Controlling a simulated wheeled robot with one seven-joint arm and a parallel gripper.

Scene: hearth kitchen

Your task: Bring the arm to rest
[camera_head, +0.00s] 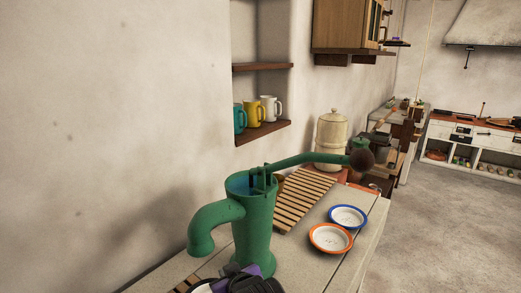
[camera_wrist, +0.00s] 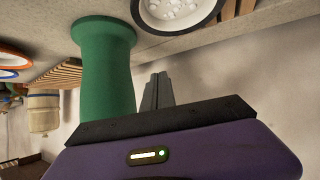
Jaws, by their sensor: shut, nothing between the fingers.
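My gripper (camera_wrist: 157,80) shows in the wrist view as grey fingers close together, with nothing between them. Its purple wrist housing (camera_wrist: 180,155) fills the bottom of that view. In the head view only a purple and black part of my arm shows at the bottom edge, in front of the green hand pump (camera_head: 254,228). The pump stands on the counter with its long handle reaching right. The pump's green body (camera_wrist: 106,75) is just left of my fingers in the wrist view; I cannot tell the exact gap.
Blue-rimmed (camera_head: 348,216) and orange-rimmed (camera_head: 330,237) dishes lie on the counter (camera_head: 290,262) by a slatted wooden rack (camera_head: 305,197). A dark-rimmed white dish (camera_wrist: 180,10) is near my gripper. Mugs (camera_head: 251,113) stand in the wall niche. Open floor (camera_head: 440,225) lies to the right.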

